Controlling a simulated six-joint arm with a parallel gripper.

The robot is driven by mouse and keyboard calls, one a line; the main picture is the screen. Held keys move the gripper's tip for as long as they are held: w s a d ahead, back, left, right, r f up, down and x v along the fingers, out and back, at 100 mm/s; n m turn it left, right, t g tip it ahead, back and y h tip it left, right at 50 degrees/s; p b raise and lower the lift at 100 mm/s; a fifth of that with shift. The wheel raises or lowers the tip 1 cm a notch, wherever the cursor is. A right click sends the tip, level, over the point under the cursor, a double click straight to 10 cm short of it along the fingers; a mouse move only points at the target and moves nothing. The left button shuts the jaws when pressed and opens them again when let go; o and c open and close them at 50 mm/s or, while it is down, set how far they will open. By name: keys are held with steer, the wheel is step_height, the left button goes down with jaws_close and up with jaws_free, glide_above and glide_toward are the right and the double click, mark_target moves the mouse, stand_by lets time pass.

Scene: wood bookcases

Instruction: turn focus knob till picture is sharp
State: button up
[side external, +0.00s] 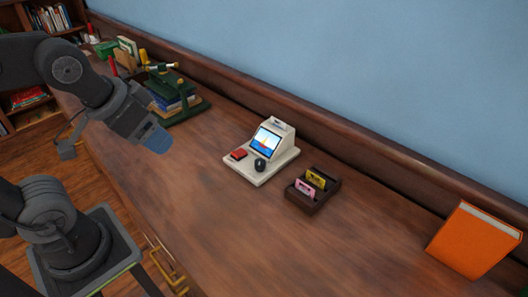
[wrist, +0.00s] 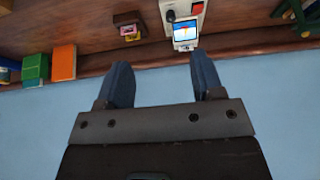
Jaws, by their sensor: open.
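A small cream-coloured viewer (side external: 278,140) stands on the wooden desk, with a lit screen (side external: 265,141) on its sloped front. The screen shows a blue picture with an orange-red shape; I cannot tell how sharp it is. A dark round knob (side external: 260,164) sits on the base in front of the screen, and a red button (side external: 238,154) is left of it. In the wrist view the viewer's screen (wrist: 186,32) and knob (wrist: 170,16) show upside down near the top. My gripper (side external: 157,140) is open and empty, above the desk, left of the viewer and well apart from it.
A dark holder (side external: 313,204) with a pink and a yellow cartridge stands right of the viewer. An orange book (side external: 474,240) is at the far right. A green stand with books (side external: 180,102) is at the back left. The desk front is clear.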

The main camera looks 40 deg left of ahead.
steer(key=w+r+n+g, duration=0.1)
steer(key=w, duration=0.6)
steer(key=n+g, duration=0.3)
steer(key=g, duration=0.2)
glide_above(260, 162)
step_height(260, 162, down, 15)
step_height(260, 162, down, 13)
steer(key=shift+a+f, duration=0.1)
steer(key=c, duration=0.9)
